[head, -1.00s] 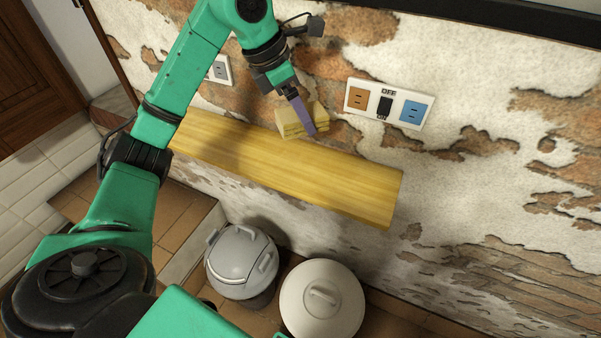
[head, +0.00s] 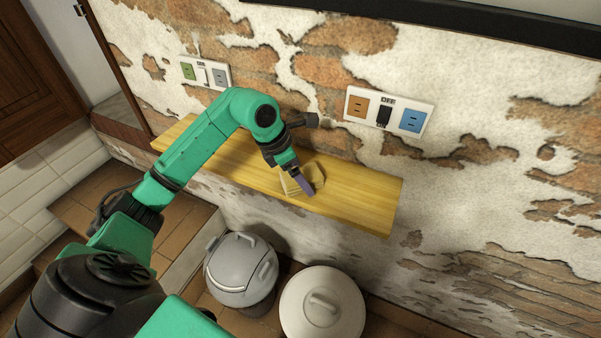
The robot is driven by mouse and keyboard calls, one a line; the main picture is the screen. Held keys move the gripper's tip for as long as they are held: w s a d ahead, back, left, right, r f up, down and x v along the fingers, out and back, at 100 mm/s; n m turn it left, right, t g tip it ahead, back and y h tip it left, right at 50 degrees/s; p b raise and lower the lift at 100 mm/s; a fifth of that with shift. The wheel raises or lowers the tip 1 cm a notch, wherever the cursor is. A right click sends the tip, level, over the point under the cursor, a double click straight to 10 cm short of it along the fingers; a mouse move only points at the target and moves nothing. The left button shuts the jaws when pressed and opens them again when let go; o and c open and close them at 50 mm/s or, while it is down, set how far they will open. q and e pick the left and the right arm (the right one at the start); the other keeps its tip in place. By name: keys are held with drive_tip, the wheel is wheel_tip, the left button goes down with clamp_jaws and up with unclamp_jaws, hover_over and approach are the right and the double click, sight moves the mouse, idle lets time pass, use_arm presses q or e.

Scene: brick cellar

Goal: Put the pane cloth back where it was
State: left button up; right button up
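The pane cloth (head: 289,186) is a pale yellow folded piece, close in colour to the wooden shelf (head: 350,195). It is at the middle of the shelf and seems to touch or nearly touch its top; I cannot tell which. My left gripper (head: 305,184), with a purple finger, reaches down over the cloth, which shows on both sides of the finger. It appears shut on the cloth, though the far finger is hidden. My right gripper is not in view.
A socket plate (head: 388,110) with orange and blue outlets is on the peeling wall above the shelf, and another plate (head: 205,73) is farther left. A grey lidded pot (head: 240,268) and a white lidded one (head: 322,304) stand below. The shelf is otherwise clear.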

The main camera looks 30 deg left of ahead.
use_arm(q)
drive_tip(key=b+v, duration=0.1)
drive_tip(key=v, duration=1.1)
